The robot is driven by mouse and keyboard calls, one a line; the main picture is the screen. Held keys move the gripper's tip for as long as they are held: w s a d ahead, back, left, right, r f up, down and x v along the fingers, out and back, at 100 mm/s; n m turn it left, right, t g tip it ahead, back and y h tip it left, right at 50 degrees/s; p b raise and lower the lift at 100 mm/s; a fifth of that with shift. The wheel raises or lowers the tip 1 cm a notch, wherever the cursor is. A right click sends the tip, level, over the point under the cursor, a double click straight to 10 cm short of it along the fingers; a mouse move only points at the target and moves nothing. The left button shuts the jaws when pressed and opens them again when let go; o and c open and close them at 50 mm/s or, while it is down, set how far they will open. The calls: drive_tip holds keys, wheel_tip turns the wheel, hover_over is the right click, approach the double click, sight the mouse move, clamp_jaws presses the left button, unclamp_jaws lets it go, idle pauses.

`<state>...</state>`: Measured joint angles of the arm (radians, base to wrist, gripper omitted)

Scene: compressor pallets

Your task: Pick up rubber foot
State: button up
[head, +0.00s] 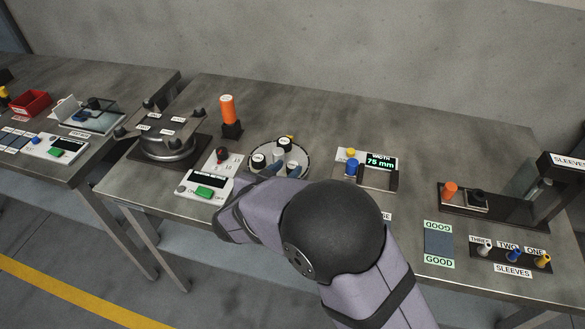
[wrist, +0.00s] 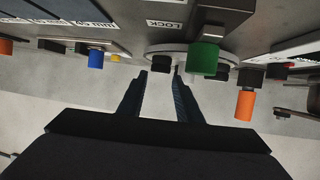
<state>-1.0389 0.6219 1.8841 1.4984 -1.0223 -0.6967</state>
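My gripper (wrist: 159,75) is open, its two dark fingers apart with a gap between the tips in the wrist view. A small dark block (wrist: 161,64) shows just beyond the gap; I cannot tell whether it is a rubber foot. A round dish (head: 307,165) beside my arm holds several white-topped cylinders. No piece is clearly identifiable as the rubber foot.
A control box with a green button (head: 204,193) stands left of my arm. An orange cylinder (head: 228,108) stands behind it. A gauge reading 75 mm (head: 381,162) and a sleeve rack (head: 510,256) are to the right. The table's back is clear.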

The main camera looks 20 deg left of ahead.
sight(293, 164)
drive_tip(key=shift+x, duration=2.6)
drive_tip(key=shift+f, duration=0.1)
drive_tip(key=c, duration=0.7)
